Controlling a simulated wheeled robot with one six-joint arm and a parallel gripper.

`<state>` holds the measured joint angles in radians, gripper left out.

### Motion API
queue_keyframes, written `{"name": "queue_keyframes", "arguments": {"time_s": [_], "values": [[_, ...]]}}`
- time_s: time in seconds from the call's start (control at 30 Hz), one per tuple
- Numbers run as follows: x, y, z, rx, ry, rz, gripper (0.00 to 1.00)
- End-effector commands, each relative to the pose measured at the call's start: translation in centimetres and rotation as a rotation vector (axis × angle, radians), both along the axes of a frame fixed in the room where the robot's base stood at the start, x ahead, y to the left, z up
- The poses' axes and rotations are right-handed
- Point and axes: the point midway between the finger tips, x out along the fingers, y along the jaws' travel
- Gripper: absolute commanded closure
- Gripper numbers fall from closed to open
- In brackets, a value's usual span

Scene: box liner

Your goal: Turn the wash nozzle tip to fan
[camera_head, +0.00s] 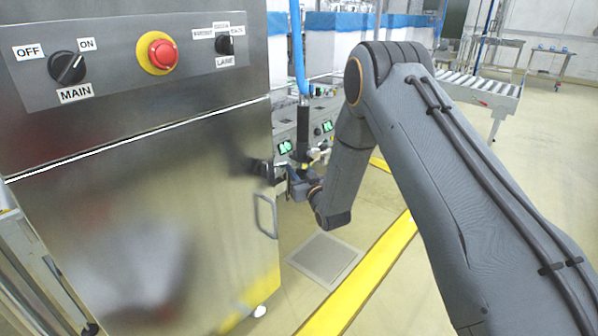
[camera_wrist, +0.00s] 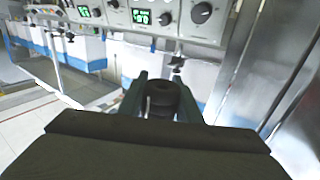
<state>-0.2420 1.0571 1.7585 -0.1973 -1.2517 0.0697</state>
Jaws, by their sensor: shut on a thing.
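My gripper (camera_head: 284,174) is beside the right edge of the steel cabinet, below a hanging blue hose (camera_head: 298,45). A dark upright wand (camera_head: 303,130) hangs from this hose, close above my gripper. In the wrist view, my gripper (camera_wrist: 160,97) has its two greenish fingers on either side of a black round part, which looks like the nozzle tip (camera_wrist: 161,92). It is shut on this part. The lower part of the tip is hidden by my gripper's dark body. I cannot read any fan or jet mark on it.
The steel cabinet (camera_head: 130,210) with a handle (camera_head: 264,215) stands close at the left; its panel has a red button (camera_head: 162,54) and knobs. Control panels with green displays (camera_wrist: 142,17) are behind. A floor drain (camera_head: 325,259) and yellow line (camera_head: 371,277) lie below.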

Motion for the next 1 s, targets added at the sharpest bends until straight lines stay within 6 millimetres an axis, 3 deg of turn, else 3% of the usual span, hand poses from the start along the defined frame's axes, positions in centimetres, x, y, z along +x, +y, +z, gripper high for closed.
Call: {"name": "queue_keyframes", "arguments": {"time_s": [1.0], "values": [[-2.3, 1.9, -0.2, -0.009, -0.013, 0.888, 0.91]]}}
